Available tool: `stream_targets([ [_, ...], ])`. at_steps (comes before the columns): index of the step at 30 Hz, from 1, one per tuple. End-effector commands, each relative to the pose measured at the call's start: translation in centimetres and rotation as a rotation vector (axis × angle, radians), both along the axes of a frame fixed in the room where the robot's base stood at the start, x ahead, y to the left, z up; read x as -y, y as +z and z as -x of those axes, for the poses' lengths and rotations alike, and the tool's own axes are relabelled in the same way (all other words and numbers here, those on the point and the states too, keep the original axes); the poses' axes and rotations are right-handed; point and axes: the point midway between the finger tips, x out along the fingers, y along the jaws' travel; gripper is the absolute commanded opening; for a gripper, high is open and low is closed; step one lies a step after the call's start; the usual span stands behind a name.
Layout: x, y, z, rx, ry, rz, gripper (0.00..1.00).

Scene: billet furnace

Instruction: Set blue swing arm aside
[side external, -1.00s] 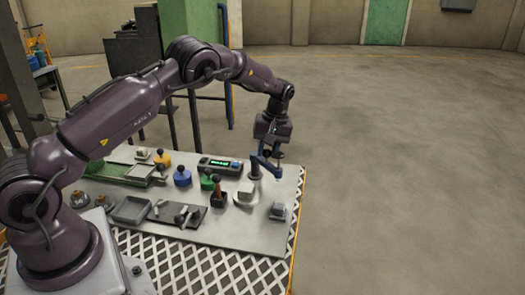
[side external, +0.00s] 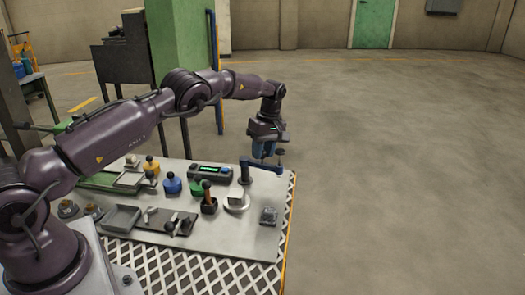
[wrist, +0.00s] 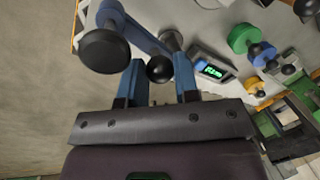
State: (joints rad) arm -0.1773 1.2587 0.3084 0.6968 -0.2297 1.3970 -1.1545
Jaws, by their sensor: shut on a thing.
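The blue swing arm (side external: 262,165) reaches right from its upright post near the back right of the bench, with a dark knob (side external: 281,153) standing on its outer end. In the wrist view the blue bar (wrist: 146,33) runs above the fingers, and a large black knob (wrist: 105,51) is outside the left finger. My gripper (side external: 265,153) points down over the arm. In the wrist view its blue fingers (wrist: 160,72) stand either side of a small black ball, shut on part of the swing arm. The exact contact is hard to see.
A white round dish with a pale block (side external: 237,199) stands in front of the post. A grey block (side external: 268,216) is at the right edge. A unit with a green display (side external: 210,172) and blue (side external: 172,185) and green-based pieces stand left. Open floor lies right.

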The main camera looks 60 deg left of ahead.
Motion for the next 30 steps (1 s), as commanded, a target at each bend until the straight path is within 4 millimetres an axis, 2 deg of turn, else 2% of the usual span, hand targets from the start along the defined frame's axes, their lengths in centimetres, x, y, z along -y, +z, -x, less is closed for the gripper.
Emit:
stream_targets([
  [8,-0.1,0.2,-0.1,0.009,0.004,-0.002,0.00],
  [9,-0.1,0.2,-0.2,0.009,0.004,-0.002,0.31],
  [12,-0.1,0.1,-0.1,0.009,0.004,-0.002,0.54],
  [23,-0.1,0.6,-0.2,0.007,0.002,-0.002,0.54],
  [30,-0.1,4.6,-1.0,0.011,0.003,-0.002,0.54],
])
